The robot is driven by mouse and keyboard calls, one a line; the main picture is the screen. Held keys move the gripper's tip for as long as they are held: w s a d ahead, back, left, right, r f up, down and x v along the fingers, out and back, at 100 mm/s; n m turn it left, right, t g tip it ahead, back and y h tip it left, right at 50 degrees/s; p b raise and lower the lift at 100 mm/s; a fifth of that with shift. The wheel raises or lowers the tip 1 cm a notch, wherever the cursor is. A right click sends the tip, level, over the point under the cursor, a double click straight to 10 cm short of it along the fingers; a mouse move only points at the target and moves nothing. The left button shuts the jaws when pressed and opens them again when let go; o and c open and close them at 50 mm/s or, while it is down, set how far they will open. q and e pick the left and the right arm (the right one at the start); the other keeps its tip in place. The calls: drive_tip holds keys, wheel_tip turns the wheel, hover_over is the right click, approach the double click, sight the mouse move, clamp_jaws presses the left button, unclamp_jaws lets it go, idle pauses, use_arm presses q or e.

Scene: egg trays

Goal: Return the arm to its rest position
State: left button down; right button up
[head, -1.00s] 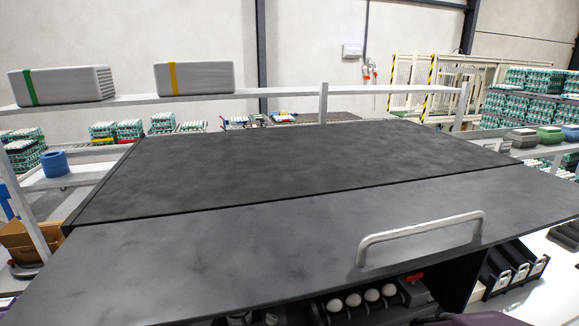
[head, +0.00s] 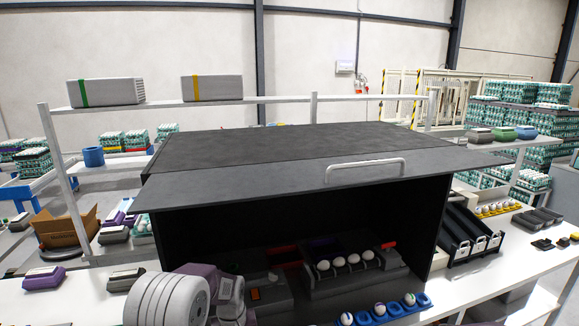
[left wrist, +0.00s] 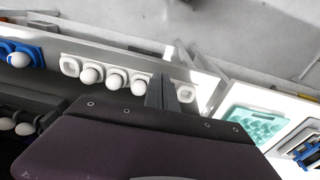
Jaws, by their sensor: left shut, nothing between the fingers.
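My left arm (head: 170,298), with pale grey and purple links, shows at the lower left of the head view, in front of the black cabinet. Its gripper cannot be made out there. In the left wrist view the left gripper (left wrist: 164,90) shows as narrow grey fingers beyond a dark purple plate; it is shut and empty. Below it a white holder (left wrist: 69,66) carries several white eggs (left wrist: 115,81). I cannot see my right gripper.
The black cabinet (head: 300,160) has its handled lid (head: 230,178) raised, with a machine and several eggs inside. Blue egg cups (head: 391,309) stand before it. A teal egg tray (left wrist: 255,128) shows in the left wrist view.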

use_arm(q)
drive_tip(key=s+a+m+b, duration=0.1)
drive_tip(key=s+a+b, duration=0.1)
drive_tip(key=s, duration=0.7)
drive_tip(key=s+a+m+b, duration=0.2)
drive_tip(key=s+b, duration=0.1)
drive_tip(key=s, duration=0.6)
use_arm(e)
wheel_tip(320, 180, down, 6)
drive_tip(key=w, duration=0.1)
drive_tip(key=shift+w+f, duration=0.15)
drive_tip(key=shift+w, duration=0.05)
use_arm(q)
drive_tip(key=shift+s+r, duration=0.1)
drive_tip(key=shift+s, duration=0.05)
